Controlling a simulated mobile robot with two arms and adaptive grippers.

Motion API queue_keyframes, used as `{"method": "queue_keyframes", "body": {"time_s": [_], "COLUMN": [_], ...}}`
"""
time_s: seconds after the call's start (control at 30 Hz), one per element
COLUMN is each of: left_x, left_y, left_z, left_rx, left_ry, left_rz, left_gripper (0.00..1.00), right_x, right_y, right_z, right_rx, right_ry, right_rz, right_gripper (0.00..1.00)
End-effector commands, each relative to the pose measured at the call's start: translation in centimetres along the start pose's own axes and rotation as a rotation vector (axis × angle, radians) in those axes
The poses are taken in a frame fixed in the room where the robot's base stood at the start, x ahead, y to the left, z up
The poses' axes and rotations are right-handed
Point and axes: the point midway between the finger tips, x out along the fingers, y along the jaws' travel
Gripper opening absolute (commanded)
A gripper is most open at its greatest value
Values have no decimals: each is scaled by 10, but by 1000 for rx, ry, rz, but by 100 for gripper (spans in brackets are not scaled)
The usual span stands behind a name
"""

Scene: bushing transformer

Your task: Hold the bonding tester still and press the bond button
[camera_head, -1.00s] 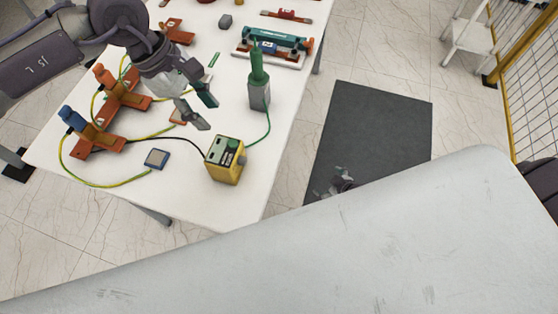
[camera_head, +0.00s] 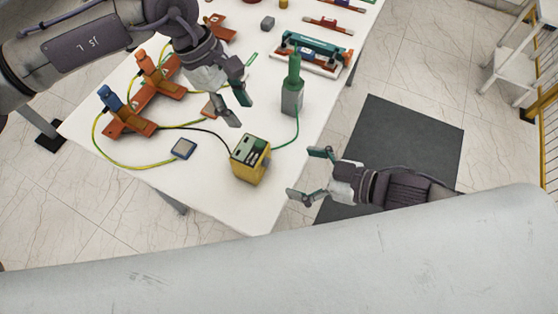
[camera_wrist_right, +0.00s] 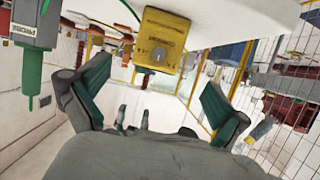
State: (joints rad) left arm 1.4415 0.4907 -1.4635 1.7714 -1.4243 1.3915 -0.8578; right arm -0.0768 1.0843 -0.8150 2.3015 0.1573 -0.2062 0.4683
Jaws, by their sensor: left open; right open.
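The bonding tester (camera_head: 250,158), a yellow box with a dark-green top panel, stands near the front corner of the white table. Buttons on the top are too small to tell apart. My left gripper (camera_head: 240,110) is open above the table, just behind the tester and not touching it. My right gripper (camera_head: 302,174) is open and empty, right of the tester, beyond the table edge, with its fingers pointing toward it. Its fingers frame the tester in the wrist view.
A green-handled probe (camera_head: 292,90) stands behind the tester, joined to it by a green cable. Orange clamps with blue (camera_head: 113,101) and orange tops, yellow-green cables and a small blue-grey square (camera_head: 183,149) lie left. A dark mat (camera_head: 400,140) covers the floor at right.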

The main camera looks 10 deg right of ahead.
Motion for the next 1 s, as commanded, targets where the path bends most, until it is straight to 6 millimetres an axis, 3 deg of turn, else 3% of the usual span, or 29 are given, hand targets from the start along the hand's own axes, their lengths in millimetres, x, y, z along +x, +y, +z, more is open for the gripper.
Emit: {"method": "queue_keyframes", "body": {"time_s": [0.17,0.7,1.0], "left_x": [0,0,0], "left_y": [0,0,0], "left_z": [0,0,0], "left_rx": [0,0,0], "left_ry": [0,0,0], "left_rz": [0,0,0], "left_gripper": [42,42,42], "right_x": [14,114,137], "right_y": [1,1,1], "right_z": [-1,-1,0], "right_rx": [1,-2,-2], "right_ry": [4,2,0], "right_rz": [3,1,1], "right_gripper": [100,100,100]}}
